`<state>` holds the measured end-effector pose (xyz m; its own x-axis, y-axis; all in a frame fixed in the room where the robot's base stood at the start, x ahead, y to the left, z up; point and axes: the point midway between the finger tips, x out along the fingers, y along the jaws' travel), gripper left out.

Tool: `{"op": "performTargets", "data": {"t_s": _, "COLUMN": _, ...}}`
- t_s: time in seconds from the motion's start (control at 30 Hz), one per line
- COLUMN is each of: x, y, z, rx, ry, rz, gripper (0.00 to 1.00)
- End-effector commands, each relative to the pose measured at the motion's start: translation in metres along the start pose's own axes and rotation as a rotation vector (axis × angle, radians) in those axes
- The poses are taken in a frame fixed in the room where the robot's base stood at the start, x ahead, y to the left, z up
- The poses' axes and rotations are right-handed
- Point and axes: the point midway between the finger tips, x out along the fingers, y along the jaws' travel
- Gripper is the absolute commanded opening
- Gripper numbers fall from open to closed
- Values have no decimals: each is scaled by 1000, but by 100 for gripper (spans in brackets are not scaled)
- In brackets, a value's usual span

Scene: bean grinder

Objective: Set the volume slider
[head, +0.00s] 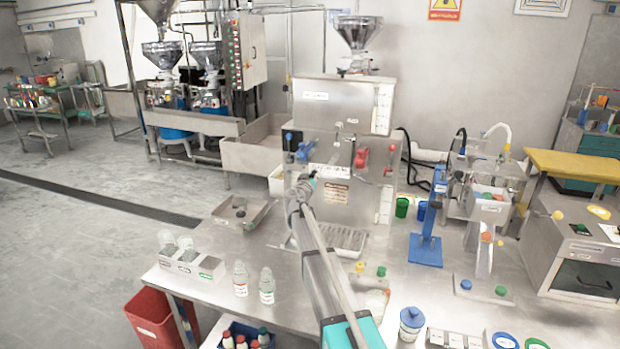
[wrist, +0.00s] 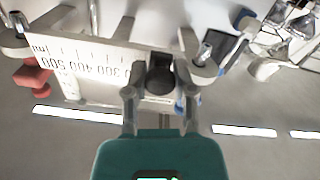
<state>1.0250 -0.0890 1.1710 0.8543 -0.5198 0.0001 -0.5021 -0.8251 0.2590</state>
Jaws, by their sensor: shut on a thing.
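The volume slider's dark round knob (wrist: 160,74) shows in the wrist view, at the right end of a white scale plate (wrist: 85,68) printed with ml, 500, 400 and 300 upside down. My gripper (wrist: 160,88) has a finger on each side of this knob and is shut on it. The scale beyond the knob is hidden. In the head view my gripper (head: 302,185) is at the front of the metal dispensing machine (head: 345,100), near its white label strip (head: 326,171). The knob is too small or hidden to make out there.
A blue stand (head: 426,249) is to the right. Clear bottles (head: 266,286) and a metal tray (head: 241,211) are on the left of the table.

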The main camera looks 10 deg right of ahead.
Motion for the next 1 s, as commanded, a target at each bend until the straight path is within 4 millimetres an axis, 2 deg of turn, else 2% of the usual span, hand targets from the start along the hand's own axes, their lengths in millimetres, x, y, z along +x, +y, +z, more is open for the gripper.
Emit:
{"op": "performTargets", "data": {"t_s": 0.03, "x": -1, "y": 9, "z": 2, "rx": -1, "ry": -1, "rz": 3, "gripper": 0}}
{"op": "performTargets", "data": {"t_s": 0.13, "x": -1, "y": 20, "z": 5, "rx": -1, "ry": -1, "rz": 4, "gripper": 0}}
{"op": "performTargets", "data": {"t_s": 0.43, "x": 0, "y": 21, "z": 6, "rx": -1, "ry": 0, "rz": 2, "gripper": 0}}
{"op": "performTargets", "data": {"t_s": 0.47, "x": 0, "y": 21, "z": 6, "rx": -1, "ry": 0, "rz": 2, "gripper": 37}}
{"op": "performTargets", "data": {"t_s": 0.63, "x": 0, "y": 21, "z": 6, "rx": -1, "ry": 0, "rz": 2, "gripper": 69}}
{"op": "performTargets", "data": {"t_s": 1.0, "x": 0, "y": 20, "z": 6, "rx": 0, "ry": 0, "rz": 2, "gripper": 70}}
